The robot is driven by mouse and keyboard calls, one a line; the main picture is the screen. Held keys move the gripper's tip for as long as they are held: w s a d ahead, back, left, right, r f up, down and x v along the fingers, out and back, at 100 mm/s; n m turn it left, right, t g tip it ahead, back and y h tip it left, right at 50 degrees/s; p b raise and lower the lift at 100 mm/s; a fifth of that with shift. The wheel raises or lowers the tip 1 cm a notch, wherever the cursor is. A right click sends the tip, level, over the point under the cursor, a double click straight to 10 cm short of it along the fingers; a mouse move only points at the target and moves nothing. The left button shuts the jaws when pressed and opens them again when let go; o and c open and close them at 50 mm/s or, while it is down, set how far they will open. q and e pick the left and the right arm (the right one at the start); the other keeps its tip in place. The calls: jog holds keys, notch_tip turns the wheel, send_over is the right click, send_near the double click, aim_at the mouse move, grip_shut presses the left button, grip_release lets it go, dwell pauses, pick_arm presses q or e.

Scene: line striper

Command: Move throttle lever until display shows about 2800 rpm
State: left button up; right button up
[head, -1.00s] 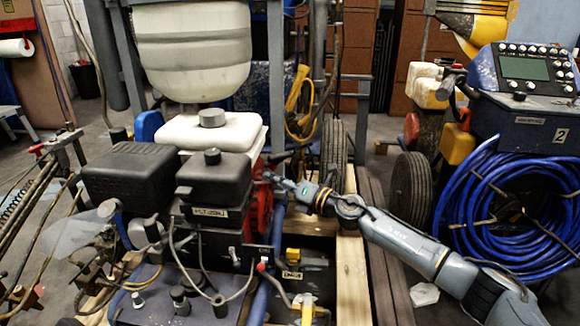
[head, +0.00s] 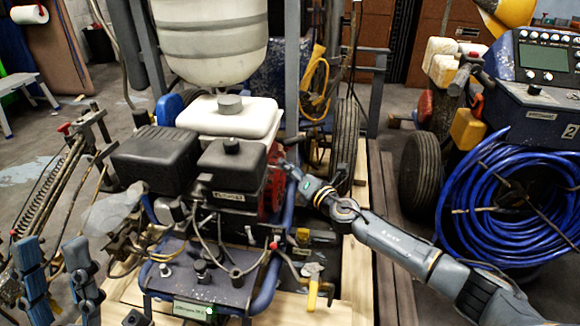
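The black engine (head: 232,166) stands left of centre, with a red housing (head: 274,188) on its right side. A thin lever with a red knob (head: 274,245) sticks up at its front right; I cannot tell if it is the throttle lever. A small greenish display (head: 193,311) sits at the bottom edge, its text too small to read. My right gripper (head: 284,163) is beside the red housing; its fingertips are too small and partly hidden to judge, as is any contact.
A striper with a grey screen (head: 541,55) and a coiled blue hose (head: 505,200) stands at right. A white tank (head: 210,38) hangs behind the engine. A yellow-handled tool (head: 313,288) lies front right of the engine. Springs and rods (head: 60,180) stand at left.

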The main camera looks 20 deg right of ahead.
jog(key=shift+o, duration=1.2)
jog(key=shift+s+f, duration=0.1)
jog(key=shift+f, duration=0.15)
jog(key=shift+r, duration=0.1)
jog(key=v, duration=1.2)
